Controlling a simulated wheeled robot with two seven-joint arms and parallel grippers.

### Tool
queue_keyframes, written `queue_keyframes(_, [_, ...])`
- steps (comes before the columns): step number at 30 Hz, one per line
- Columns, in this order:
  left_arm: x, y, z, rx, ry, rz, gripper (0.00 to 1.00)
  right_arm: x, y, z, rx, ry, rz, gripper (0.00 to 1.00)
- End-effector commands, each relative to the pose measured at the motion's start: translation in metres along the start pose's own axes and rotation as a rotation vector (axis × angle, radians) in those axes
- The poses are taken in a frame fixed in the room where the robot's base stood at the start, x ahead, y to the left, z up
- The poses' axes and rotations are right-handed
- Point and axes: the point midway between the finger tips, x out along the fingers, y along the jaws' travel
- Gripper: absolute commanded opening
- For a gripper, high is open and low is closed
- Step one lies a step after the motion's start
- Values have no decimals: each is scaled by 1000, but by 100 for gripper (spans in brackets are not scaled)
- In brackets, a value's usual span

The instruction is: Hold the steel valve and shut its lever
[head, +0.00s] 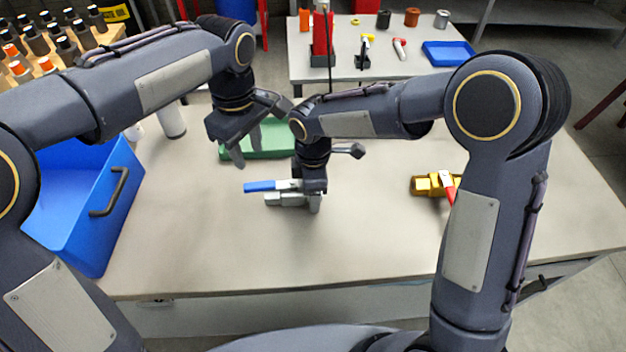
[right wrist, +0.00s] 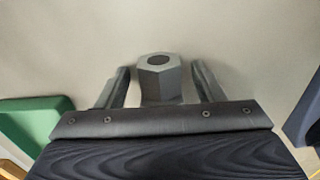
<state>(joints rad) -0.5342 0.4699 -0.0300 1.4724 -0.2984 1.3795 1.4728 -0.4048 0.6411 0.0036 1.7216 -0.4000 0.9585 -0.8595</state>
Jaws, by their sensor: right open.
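The steel valve (head: 288,199) lies on the table near the middle. Its blue lever (head: 260,186) points left, roughly in line with the valve body. My right gripper (head: 316,203) is down at the valve's right end. In the right wrist view, the valve's grey hexagonal end (right wrist: 160,78) sits between the two open fingers of this gripper (right wrist: 161,72), with a small gap visible on each side. My left gripper (head: 246,150) is open and empty, above the table, behind and left of the valve. The right gripper hides part of the valve's right end.
A brass valve (head: 424,186) with a red lever (head: 447,182) lies to the right, partly behind my right arm. A green object (head: 272,150) lies behind the grippers. A blue bin (head: 124,205) with a black handle stands at left. The table front is clear.

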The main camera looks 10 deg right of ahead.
Motion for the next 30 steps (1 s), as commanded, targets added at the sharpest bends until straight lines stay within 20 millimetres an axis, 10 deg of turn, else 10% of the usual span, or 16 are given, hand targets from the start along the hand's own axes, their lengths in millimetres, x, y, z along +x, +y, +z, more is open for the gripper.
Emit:
queue_keyframes(7, [0, 0, 0, 0, 0, 0, 36, 1, 0, 0, 1, 0, 0, 62])
queue_keyframes(21, [0, 0, 0, 0, 0, 0, 36, 0, 0, 0, 1, 0, 0, 0])
queue_keyframes(23, [0, 0, 0, 0, 0, 0, 36, 0, 0, 0, 1, 0, 0, 0])
queue_keyframes(24, [0, 0, 0, 0, 0, 0, 36, 0, 0, 0, 1, 1, 0, 34])
queue_keyframes(30, [0, 0, 0, 0, 0, 0, 36, 0, 0, 0, 1, 1, 1, 7])
